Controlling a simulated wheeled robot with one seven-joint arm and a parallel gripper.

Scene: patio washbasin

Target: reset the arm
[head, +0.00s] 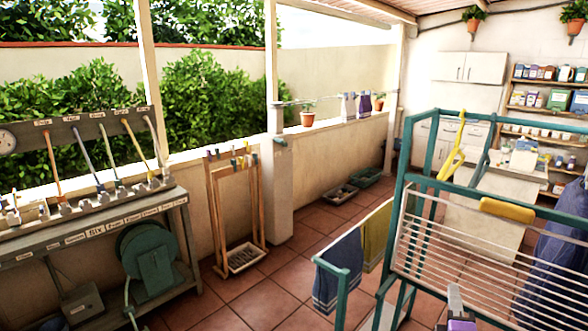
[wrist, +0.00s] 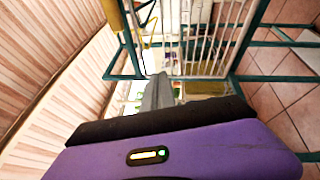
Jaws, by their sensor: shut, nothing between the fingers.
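My gripper (wrist: 158,92) shows in the wrist view as grey fingers closed together beyond its purple body, with nothing between them. In the head view my gripper (head: 454,293) is at the bottom edge, right of centre, pointing up. It appears in front of the green drying rack (head: 408,185). The rack (wrist: 186,77) also lies beyond the fingers in the wrist view. Most of my arm is out of view. I cannot tell how far the gripper is from the rack.
A tool bench (head: 90,235) and a wooden stand (head: 212,205) stand at the left. Tiled floor (head: 300,270) is open between them and the rack. Shelves (head: 548,110) line the back right.

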